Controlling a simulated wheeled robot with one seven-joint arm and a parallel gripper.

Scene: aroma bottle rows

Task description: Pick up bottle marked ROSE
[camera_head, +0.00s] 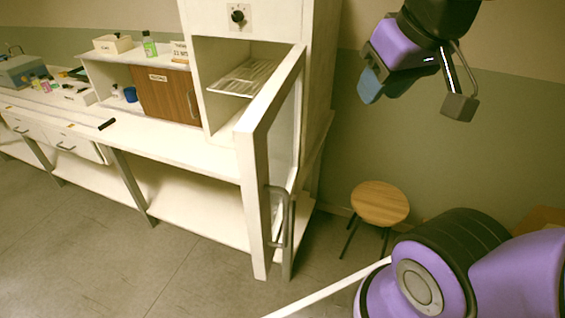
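I cannot make out a bottle marked ROSE; no bottle label is readable at this size. A bottle with green contents (149,46) stands on top of the bench shelf at the upper left. Several small coloured bottles (44,85) stand close together at the far left of the bench; their labels are too small to read. My gripper (415,97) is at the upper right, in front of the green wall. Its two fingers are wide apart with nothing between them. It is far to the right of all the bottles.
A tall white cabinet (320,60) stands between my gripper and the bench, its door (254,190) swung open towards me. A wooden stool (380,202) is below my gripper. A brown sliding panel (166,94) covers part of the shelf. The floor at the lower left is clear.

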